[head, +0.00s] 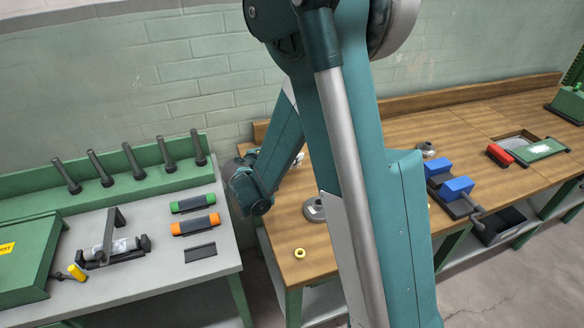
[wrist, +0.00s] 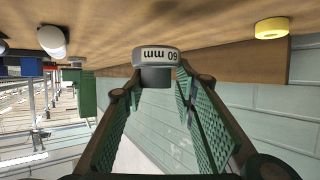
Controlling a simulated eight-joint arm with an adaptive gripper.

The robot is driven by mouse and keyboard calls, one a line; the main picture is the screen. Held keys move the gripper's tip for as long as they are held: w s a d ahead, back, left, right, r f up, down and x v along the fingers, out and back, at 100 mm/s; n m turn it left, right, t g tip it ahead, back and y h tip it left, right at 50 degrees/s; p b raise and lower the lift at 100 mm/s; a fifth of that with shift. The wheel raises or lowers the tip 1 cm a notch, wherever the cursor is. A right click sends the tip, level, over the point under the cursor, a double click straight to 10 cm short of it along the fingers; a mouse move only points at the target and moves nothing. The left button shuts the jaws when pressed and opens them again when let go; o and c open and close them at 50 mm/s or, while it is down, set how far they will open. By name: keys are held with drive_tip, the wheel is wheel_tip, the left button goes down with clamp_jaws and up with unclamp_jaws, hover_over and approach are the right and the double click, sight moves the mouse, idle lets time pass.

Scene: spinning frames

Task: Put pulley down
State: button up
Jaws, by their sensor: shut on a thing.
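The pulley (wrist: 155,57) is a grey round part with a pale band marked "60 mm" and a narrower dark hub. In the wrist view it sits at the tips of my gripper (wrist: 158,86), whose green ribbed fingers close on the hub. The pulley appears close to the wooden bench surface, at the top of this view; whether it touches is unclear. In the head view my wrist is over the bench's left end (head: 285,258); my fingers and the held pulley cannot be made out there, with my arm covering much of the area.
A grey round part (head: 315,209) and a yellow ring (head: 300,253) lie on the wooden bench. Blue blocks (head: 457,188) stand farther right. A grey-green bench (head: 215,265) with tools adjoins at left. The wall (head: 150,70) runs behind.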

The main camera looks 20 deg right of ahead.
drive_tip(key=shift+f, duration=0.65)
drive_tip(key=shift+f, duration=0.1)
drive_tip(key=shift+f+b, duration=0.45)
drive_tip(key=shift+f, duration=1.35)
drive_tip(key=shift+f, duration=0.15)
drive_tip(key=o, duration=1)
drive_tip(key=shift+c, duration=0.2)
drive_tip(key=shift+r, duration=0.2)
drive_tip(key=shift+p+v, duration=0.75)
drive_tip(key=shift+v, duration=5.25)
drive_tip(key=shift+s+d+r, duration=0.1)
drive_tip(key=shift+r, duration=0.05)
